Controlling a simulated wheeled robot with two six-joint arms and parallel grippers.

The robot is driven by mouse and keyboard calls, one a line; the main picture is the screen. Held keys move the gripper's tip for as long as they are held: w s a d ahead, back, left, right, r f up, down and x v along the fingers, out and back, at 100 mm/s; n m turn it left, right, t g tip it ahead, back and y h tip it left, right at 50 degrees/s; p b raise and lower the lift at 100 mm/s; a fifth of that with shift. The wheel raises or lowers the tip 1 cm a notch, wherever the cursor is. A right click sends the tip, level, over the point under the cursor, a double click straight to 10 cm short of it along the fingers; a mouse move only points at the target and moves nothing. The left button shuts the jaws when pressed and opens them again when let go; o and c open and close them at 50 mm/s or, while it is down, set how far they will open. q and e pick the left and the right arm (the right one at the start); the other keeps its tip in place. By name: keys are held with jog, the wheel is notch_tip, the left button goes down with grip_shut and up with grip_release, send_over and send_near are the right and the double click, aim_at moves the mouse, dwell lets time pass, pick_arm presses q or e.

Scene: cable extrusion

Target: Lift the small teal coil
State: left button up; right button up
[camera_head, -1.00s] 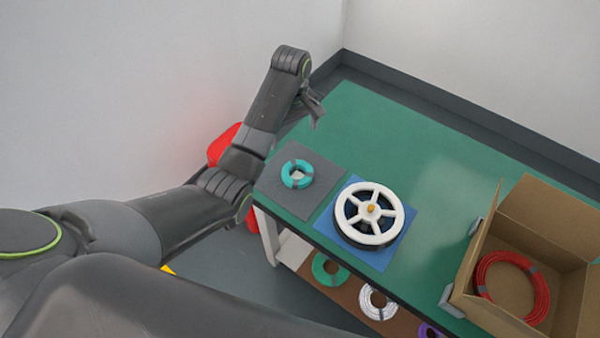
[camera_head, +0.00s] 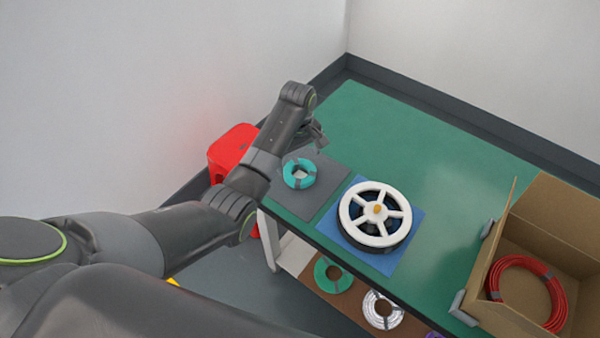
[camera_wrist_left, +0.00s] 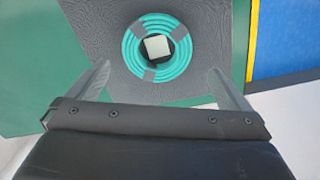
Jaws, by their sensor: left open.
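The small teal coil (camera_head: 299,173) lies flat on a dark grey mat (camera_head: 318,196) at the near left corner of the green table. In the left wrist view the teal coil (camera_wrist_left: 157,48) is centred just beyond the fingers, with a pale square block (camera_wrist_left: 157,46) showing in its middle. My left gripper (camera_head: 318,140) is above the table, just behind the coil in the head view. In the left wrist view the left gripper (camera_wrist_left: 160,82) is open and empty, one finger towards each side of the coil. My right gripper is not in view.
A white-flanged spool (camera_head: 375,214) stands on a blue mat (camera_head: 408,240) right of the coil. A cardboard box (camera_head: 515,315) with a red coil (camera_head: 527,292) is at the right. Several coils lie on a lower shelf. The green tabletop (camera_head: 400,140) behind is clear.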

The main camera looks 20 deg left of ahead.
aim_at(301, 176)
pick_arm(q)
jog(key=shift+d+f, duration=0.2)
jog(key=shift+f, duration=1.2)
jog(key=shift+d+f, duration=0.2)
jog(key=shift+f, duration=1.2)
jog(key=c, duration=0.9)
jog(key=shift+o, duration=0.2)
jog(key=shift+r, duration=0.15)
